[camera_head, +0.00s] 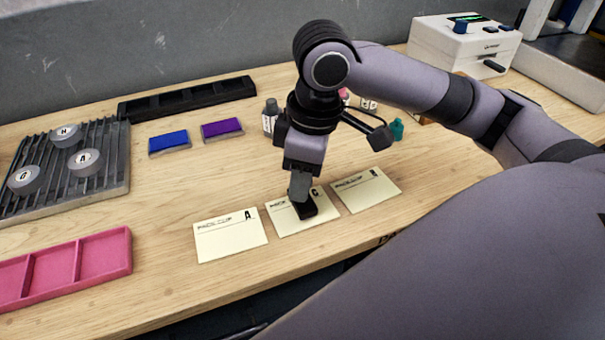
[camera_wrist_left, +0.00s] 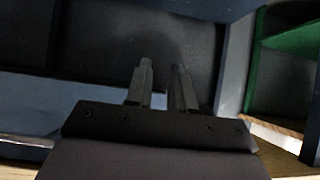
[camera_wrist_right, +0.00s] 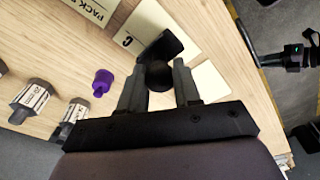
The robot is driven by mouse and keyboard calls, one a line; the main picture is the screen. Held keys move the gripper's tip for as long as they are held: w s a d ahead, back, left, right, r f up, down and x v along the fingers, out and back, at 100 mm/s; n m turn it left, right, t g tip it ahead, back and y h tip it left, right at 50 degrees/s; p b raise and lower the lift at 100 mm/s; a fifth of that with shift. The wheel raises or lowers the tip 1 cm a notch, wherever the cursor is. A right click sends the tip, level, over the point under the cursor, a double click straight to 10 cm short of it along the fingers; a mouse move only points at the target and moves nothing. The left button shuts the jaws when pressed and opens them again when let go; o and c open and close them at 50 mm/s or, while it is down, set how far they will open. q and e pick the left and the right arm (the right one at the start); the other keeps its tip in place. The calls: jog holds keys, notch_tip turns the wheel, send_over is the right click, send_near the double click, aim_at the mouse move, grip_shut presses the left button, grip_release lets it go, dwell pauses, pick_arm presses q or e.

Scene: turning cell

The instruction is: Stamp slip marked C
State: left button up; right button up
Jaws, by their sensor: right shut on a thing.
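Three cream slips lie in a row at the table's front. The middle slip (camera_head: 284,225) appears marked C; the right wrist view shows the C slip (camera_wrist_right: 133,28) beside the stamp. The left slip (camera_head: 230,241) is marked A; the right slip's (camera_head: 366,190) mark is hard to read. My right gripper (camera_head: 300,188) is shut on the handle of a black stamp (camera_head: 308,208), also seen in the right wrist view (camera_wrist_right: 162,48). My left gripper (camera_wrist_left: 163,72) is empty, fingers apart, outside the head view.
Blue (camera_head: 169,142) and purple (camera_head: 222,129) ink pads lie behind the slips. A ribbed rack (camera_head: 107,140) with round lettered pieces and a pink tray (camera_head: 105,258) are at left.

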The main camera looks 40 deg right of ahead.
jog(key=shift+f, duration=0.55)
dwell(0.7)
jog(key=shift+s+f+p, duration=0.1)
jog(key=shift+f+p, duration=0.05)
jog(key=shift+p, duration=0.35)
dwell(2.3)
notch_tip(320, 180, up, 3)
jog(key=p, duration=0.3)
jog(key=shift+p, duration=0.4)
jog(key=shift+r+p, duration=0.6)
jog(key=shift+r, duration=1.5)
